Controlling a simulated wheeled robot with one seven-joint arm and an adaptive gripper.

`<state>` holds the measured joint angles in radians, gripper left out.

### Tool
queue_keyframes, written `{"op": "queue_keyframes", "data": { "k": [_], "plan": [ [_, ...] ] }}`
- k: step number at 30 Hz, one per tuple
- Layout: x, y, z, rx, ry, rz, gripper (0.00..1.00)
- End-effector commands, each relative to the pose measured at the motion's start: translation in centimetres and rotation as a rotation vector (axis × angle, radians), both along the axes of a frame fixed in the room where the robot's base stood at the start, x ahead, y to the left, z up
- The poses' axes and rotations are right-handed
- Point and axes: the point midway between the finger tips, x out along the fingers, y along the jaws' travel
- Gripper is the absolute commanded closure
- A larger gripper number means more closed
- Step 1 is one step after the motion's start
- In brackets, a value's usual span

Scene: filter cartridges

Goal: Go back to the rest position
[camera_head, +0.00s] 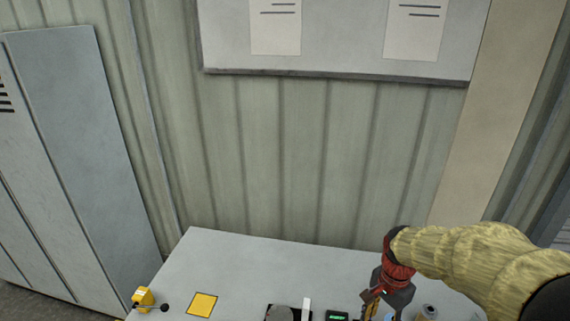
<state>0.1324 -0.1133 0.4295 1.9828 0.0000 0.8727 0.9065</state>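My gripper (375,303) hangs at the lower right over the grey worktop (235,262), below a red wrist section and a yellowish sleeved arm. Its lower end runs close to the picture's bottom edge and is small. I cannot tell whether its fingers are open or shut, or whether they hold anything. A small grey cylindrical item (428,312) is just right of the gripper, partly cut off by the bottom edge.
A yellow box with a black lever (144,298) is at the worktop's left edge. A yellow square (202,304), a dark round-topped device (280,313), a white upright piece (306,308) and a green display (337,316) follow rightward. Grey lockers (75,130) stand left.

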Motion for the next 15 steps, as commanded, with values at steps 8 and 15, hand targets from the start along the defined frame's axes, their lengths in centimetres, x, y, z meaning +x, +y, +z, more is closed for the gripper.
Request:
{"op": "queue_keyframes", "data": {
  "k": [8, 15],
  "plan": [
    [-6.5, 2.3, 2.3, -0.043, -0.135, 0.692, 0.58],
    [-12.2, 4.2, 2.7, -0.154, -0.301, 0.996, 0.58]
  ]
}}
